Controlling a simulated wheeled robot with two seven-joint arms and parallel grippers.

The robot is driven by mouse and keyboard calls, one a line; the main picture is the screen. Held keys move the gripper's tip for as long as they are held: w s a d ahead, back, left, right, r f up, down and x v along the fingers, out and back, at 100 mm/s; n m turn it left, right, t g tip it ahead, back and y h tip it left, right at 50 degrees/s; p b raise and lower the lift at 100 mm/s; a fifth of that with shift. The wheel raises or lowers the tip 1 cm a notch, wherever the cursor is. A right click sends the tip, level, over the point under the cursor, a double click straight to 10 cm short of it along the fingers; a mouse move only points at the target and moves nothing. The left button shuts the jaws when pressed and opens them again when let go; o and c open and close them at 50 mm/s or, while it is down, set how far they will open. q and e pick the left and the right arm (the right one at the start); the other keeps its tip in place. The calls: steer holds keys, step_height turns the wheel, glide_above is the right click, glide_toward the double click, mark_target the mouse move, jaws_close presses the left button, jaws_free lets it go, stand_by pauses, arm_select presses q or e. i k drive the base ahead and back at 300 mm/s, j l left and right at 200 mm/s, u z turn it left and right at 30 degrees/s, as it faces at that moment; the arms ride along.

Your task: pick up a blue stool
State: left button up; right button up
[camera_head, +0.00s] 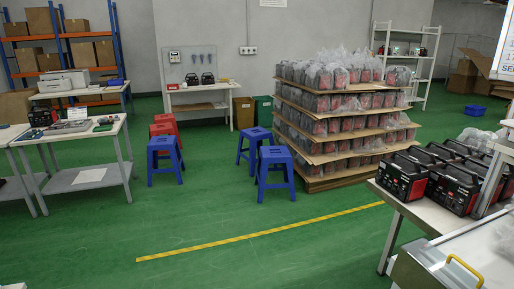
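Three blue stools stand upright on the green floor in the head view. One blue stool (164,144) is left of centre, in front of red stools. A second blue stool (258,134) stands further back, right of it. A third blue stool (274,154) is nearer, partly overlapping the second, close to the pallet stack. Neither of my grippers shows in this view. Nothing is seen holding a stool.
Red stools (164,119) stand behind the left blue stool. A stacked pallet of bagged goods (314,184) stands right. A work table (97,137) is left. A table with black-red power units (405,175) is right front. The floor around the yellow line (250,236) is clear.

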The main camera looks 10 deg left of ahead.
mark_target(256, 136)
steer(key=i+j+u, duration=0.15)
steer(key=i, duration=0.15)
steer(key=i+j+u, duration=0.15)
steer(key=i, duration=0.2)
steer(key=i+u, duration=0.4)
steer(key=i, duration=1.95)
steer(key=i+j, duration=0.1)
steer(key=i, duration=4.55)
steer(key=i+z, duration=0.4)
steer(key=i+j+z, duration=0.3)
steer(key=i+z, duration=0.15)
steer(key=i+j+z, duration=0.8)
steer(key=i+j, duration=0.05)
